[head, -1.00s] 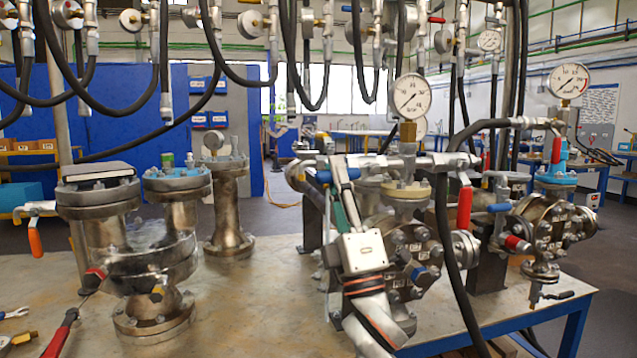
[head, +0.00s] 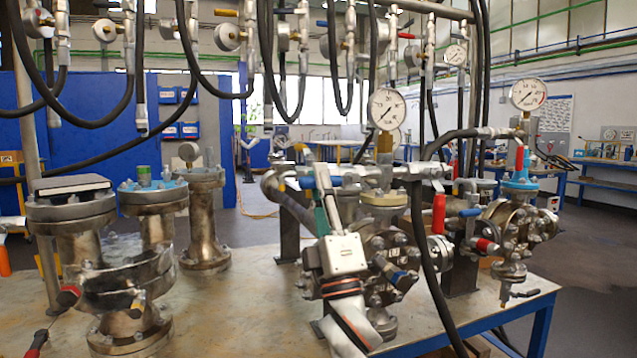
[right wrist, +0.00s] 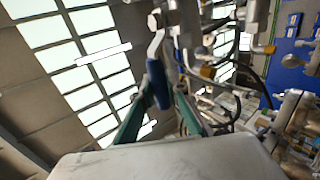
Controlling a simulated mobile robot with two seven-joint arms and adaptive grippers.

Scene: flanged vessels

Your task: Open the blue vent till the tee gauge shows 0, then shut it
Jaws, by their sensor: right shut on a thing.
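The tee gauge (head: 386,108) is a round white dial on a brass fitting above the middle flanged vessel (head: 385,235). Its needle lies diagonally, but the figures are too small to read surely. The blue vent handle (head: 307,183) is at the left end of the pipework by this vessel. My right gripper (head: 319,200) reaches up to it from below. In the right wrist view the blue sleeve (right wrist: 158,84) of a bent silver lever lies between the green fingers, which are shut on it. The fingertips are partly hidden. My left gripper is not in view.
A red handle (head: 438,212) and a black hose (head: 420,245) are just right of the tee. A second gauge (head: 528,94) tops the right vessel. More hoses hang overhead. A double-necked vessel (head: 120,265) stands left, with bare table (head: 240,310) between.

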